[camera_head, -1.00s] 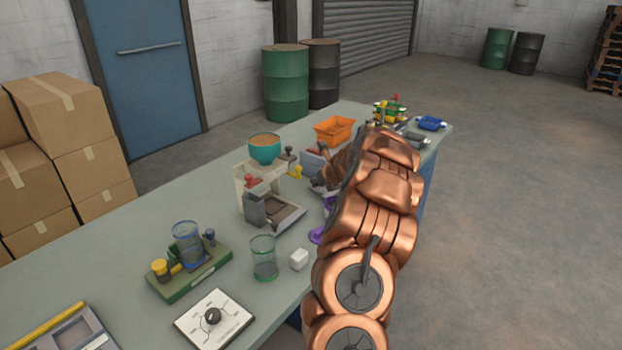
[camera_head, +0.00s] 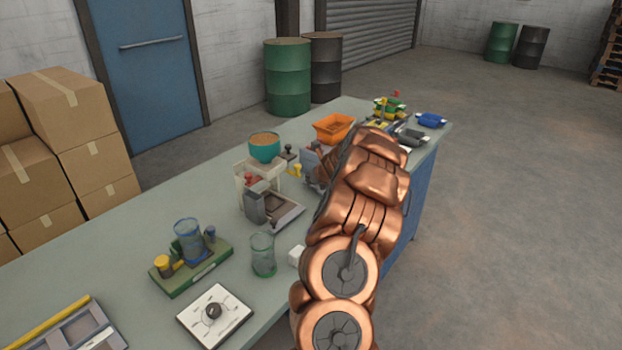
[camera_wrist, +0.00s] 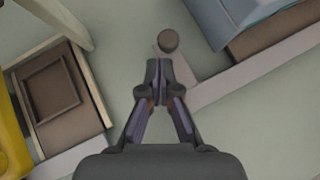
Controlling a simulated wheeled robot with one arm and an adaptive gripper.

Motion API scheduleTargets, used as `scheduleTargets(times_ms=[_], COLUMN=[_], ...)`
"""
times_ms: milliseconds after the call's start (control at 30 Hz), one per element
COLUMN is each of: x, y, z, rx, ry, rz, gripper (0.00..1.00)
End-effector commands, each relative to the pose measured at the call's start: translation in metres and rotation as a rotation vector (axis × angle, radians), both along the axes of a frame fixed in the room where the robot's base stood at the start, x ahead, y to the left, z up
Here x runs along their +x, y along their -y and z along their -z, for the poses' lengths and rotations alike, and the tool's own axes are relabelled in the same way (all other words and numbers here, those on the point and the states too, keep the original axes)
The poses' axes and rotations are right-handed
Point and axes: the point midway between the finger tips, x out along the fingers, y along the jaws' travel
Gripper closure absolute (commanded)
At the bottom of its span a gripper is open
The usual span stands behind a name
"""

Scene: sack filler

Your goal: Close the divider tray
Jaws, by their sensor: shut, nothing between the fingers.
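My gripper (camera_wrist: 160,70) is shut and empty above the bench in the wrist view, its fingertips together. In the head view it is largely hidden by my copper arm. A dark round knob (camera_wrist: 168,41) lies just beyond the fingertips, apparently apart from them. At left in the wrist view is a pale-rimmed tray (camera_wrist: 98,95) with a brown floor and an inner square frame. A shallow grey tray with a brown inside (camera_head: 292,217) stands at the filler's front in the head view. I cannot tell for certain which is the divider tray.
A grey-blue box (camera_wrist: 235,18) and a pale bar (camera_wrist: 255,72) lie right of the fingertips. A yellow part (camera_wrist: 10,140) is at the left edge.

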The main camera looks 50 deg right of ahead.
Motion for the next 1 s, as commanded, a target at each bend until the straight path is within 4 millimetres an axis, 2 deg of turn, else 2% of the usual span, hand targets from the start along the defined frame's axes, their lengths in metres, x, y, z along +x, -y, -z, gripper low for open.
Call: scheduleTargets(times_ms=[200, 467, 800, 1000], x=[-0.022, -0.038, -0.069, -0.080], y=[-0.008, -0.021, -0.033, -0.038], z=[-0.005, -0.026, -0.056, -0.066], rx=[-0.001, -0.003, -0.004, -0.003], ry=[0.003, 0.003, 0.003, 0.002], rz=[0.006, -0.003, -0.002, -0.003], gripper=[1.00, 1.00, 1.00, 1.00])
